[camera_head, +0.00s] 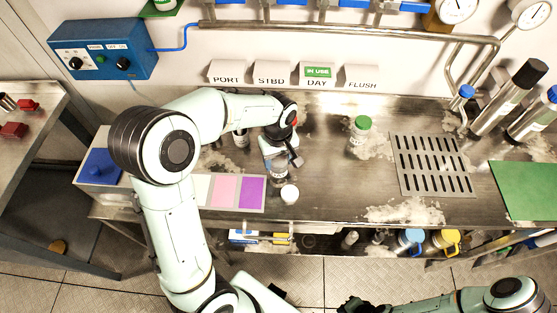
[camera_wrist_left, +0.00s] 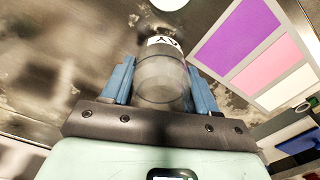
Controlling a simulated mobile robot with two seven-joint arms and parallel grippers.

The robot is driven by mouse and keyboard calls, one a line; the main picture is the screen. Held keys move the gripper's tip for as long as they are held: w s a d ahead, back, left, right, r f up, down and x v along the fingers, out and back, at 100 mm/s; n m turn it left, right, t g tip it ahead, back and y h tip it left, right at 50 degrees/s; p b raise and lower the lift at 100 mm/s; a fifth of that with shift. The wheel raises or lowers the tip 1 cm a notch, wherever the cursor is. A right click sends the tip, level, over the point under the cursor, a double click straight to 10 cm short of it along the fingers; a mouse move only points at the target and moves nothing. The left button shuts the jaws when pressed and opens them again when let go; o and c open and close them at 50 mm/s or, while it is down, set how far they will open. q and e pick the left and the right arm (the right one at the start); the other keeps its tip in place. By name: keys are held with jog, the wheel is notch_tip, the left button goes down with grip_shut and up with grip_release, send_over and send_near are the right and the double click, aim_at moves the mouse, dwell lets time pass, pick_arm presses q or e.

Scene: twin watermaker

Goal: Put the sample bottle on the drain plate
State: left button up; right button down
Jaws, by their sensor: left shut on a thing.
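The sample bottle (camera_head: 279,173) is clear with a white label, and my left gripper (camera_head: 283,156) is shut on it above the left half of the steel bench. In the left wrist view the bottle (camera_wrist_left: 162,82) sits between two blue fingers, with part of a label reading "AY" at its far end. The drain plate (camera_head: 434,166) is a grey slotted panel on the bench, well to the right of the bottle, and nothing stands on it. At the bottom edge, dark parts at the end of my right arm (camera_head: 352,304) show, too cut off to read the jaws.
A green-capped bottle (camera_head: 362,130) stands between my left gripper and the drain plate. A white round cap (camera_head: 289,194) lies near the bench front. A colour card (camera_head: 226,191) lies left. Tall cylinders (camera_head: 508,97) and a green mat (camera_head: 528,188) are right of the plate.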

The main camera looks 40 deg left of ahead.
pick_arm(q)
jog(key=shift+f, duration=0.35)
jog(key=shift+f, duration=0.15)
jog(key=o, duration=1)
jog(key=shift+o, duration=0.2)
